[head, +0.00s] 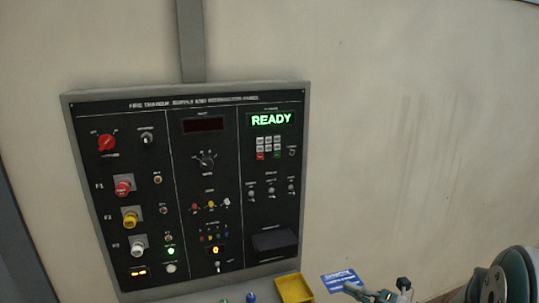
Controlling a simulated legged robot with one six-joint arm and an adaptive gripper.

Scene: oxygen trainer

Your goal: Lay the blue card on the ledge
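The blue card (338,279) with white print shows at the bottom of the head view, just right of the yellow tray. My gripper (374,291) is at the bottom edge, right of the card, and one dark fingertip overlaps the card's lower right edge. I cannot tell whether the fingers grip the card or only pass in front of it. Most of the gripper is cut off by the frame. A pale ledge (203,297) runs under the panel, and only a strip of it shows.
A yellow tray (294,289) stands at the panel's lower right, with small green and blue items left of it. The upright control panel (200,190) carries knobs, buttons and a lit READY display (271,119). The wall to the right is bare.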

